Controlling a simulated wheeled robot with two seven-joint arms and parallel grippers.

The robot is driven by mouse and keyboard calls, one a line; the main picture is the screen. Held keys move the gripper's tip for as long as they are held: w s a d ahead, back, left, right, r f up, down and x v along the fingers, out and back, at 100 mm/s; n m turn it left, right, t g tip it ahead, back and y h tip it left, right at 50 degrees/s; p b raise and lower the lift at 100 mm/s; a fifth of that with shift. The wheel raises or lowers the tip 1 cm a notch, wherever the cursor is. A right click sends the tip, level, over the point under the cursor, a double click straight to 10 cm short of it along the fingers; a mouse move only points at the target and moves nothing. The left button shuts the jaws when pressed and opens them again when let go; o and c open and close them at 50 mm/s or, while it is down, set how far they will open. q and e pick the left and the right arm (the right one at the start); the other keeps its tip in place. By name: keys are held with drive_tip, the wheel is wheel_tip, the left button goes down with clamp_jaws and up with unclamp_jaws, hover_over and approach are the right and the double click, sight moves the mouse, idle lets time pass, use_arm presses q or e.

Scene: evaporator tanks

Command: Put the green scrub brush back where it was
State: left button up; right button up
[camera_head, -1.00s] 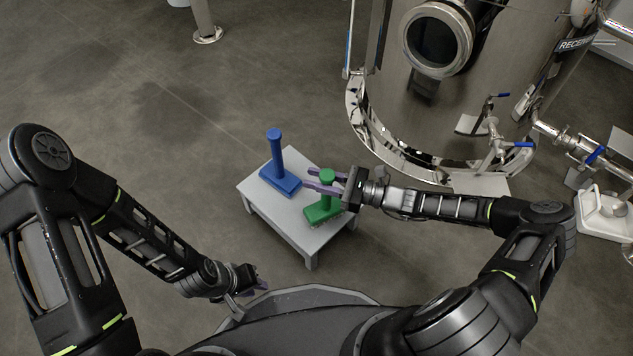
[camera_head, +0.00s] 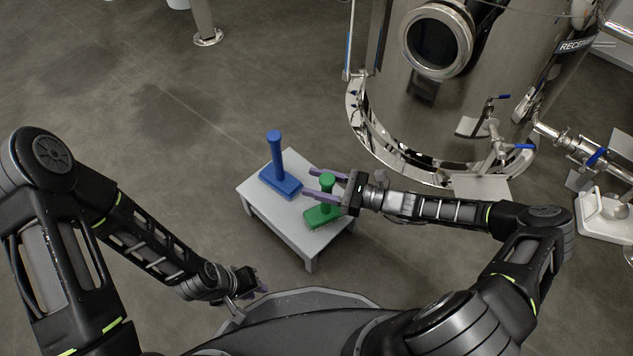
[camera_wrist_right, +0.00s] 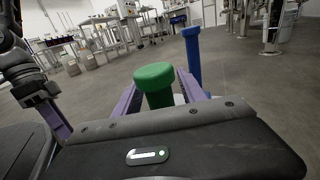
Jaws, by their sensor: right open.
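The green scrub brush (camera_head: 323,214) stands upright on the small grey table (camera_head: 293,225), near its right side. My right gripper (camera_head: 312,182) is open, with its two purple fingers on either side of the brush's upright handle. In the right wrist view the round green handle top (camera_wrist_right: 154,74) sits between the spread fingers (camera_wrist_right: 158,92). Whether a finger touches the handle I cannot tell. My left gripper (camera_head: 258,284) is low at the front left, away from the table; its finger opening is too small to tell.
A blue brush (camera_head: 281,170) stands upright on the table, just left of the right gripper's fingertips. A large steel tank (camera_head: 460,110) stands behind on the right, with valves and pipes near the floor. The floor left of the table is clear.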

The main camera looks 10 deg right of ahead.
drive_tip(key=p+v, duration=0.2)
drive_tip(key=v, duration=1)
drive_tip(key=shift+r, duration=0.15)
idle(0.4)
